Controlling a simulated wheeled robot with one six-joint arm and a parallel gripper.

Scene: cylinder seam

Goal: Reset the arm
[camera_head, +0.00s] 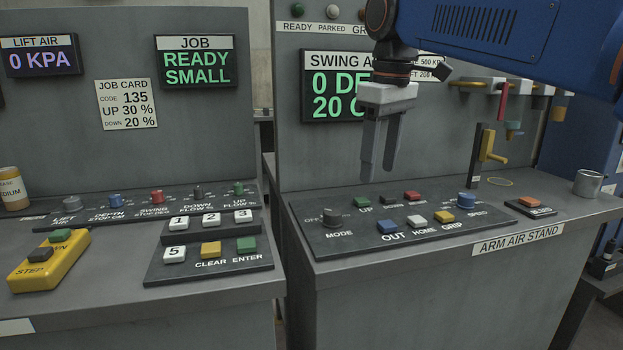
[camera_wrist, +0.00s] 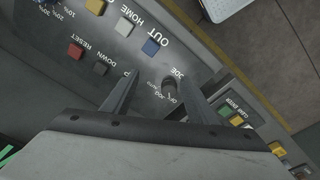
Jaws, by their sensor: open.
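The arm panel (camera_head: 330,238) on the right stand carries a red button (camera_head: 412,196) at the back of its row, beside dark and green buttons. In the wrist view the red button (camera_wrist: 75,51) sits by the label RESET, left of a dark button (camera_wrist: 100,68). In front are a blue OUT button (camera_head: 387,226), a white HOME button (camera_head: 417,221) and a yellow GRIP button (camera_head: 443,216).
Lamps READY (camera_head: 297,10) and PARKED (camera_head: 332,12) sit above the swing display (camera_head: 335,100), which my gripper partly hides. A yellow crank handle (camera_head: 489,148), a metal cup (camera_head: 587,184) and an orange BLEED button (camera_head: 530,202) stand right. A keypad console (camera_head: 210,262) is left, across a gap.

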